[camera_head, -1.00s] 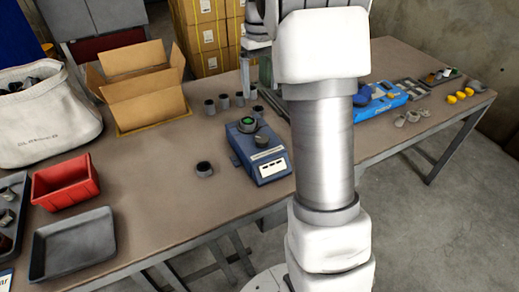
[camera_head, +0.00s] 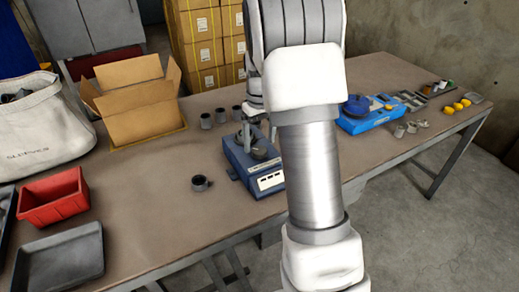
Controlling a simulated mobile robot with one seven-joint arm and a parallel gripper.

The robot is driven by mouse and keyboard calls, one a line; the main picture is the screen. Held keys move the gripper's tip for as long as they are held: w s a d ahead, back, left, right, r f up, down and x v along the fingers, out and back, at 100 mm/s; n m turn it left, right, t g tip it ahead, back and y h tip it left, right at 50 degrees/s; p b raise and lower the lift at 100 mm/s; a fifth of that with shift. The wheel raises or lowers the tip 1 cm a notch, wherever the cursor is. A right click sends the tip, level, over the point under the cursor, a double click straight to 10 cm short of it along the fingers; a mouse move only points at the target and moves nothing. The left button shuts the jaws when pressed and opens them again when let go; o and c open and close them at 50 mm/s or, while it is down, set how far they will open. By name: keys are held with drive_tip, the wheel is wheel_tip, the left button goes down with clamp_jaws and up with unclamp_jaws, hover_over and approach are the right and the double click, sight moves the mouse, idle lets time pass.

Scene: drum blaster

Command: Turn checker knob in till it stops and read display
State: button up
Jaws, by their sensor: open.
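The blue checker (camera_head: 240,168) stands on the table left of my arm, with a light panel carrying small dark windows on its front. I cannot read anything on it at this size. Its dark round knob (camera_head: 262,154) is on top, partly covered by my gripper. My gripper (camera_head: 258,142) points down over the checker with its fingers apart, close to the knob. I cannot tell whether the fingers touch it.
A dark ring-like part (camera_head: 200,183) lies left of the checker. An open cardboard box (camera_head: 140,105), a red bin (camera_head: 52,198) and a grey tray (camera_head: 60,262) are to the left. A blue fixture (camera_head: 370,115) is at right.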

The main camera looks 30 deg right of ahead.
sight(260, 153)
drive_tip(key=shift+f, duration=1.3)
drive_tip(key=c, duration=1.4)
drive_tip(key=shift+o, duration=0.2)
drive_tip(key=shift+r+m, duration=0.1)
drive_tip(key=shift+m, duration=0.2)
drive_tip(key=m+p, duration=0.2)
drive_tip(key=m, duration=0.1)
drive_tip(key=shift+m+p, duration=1.05)
drive_tip(key=shift+m, duration=1.35)
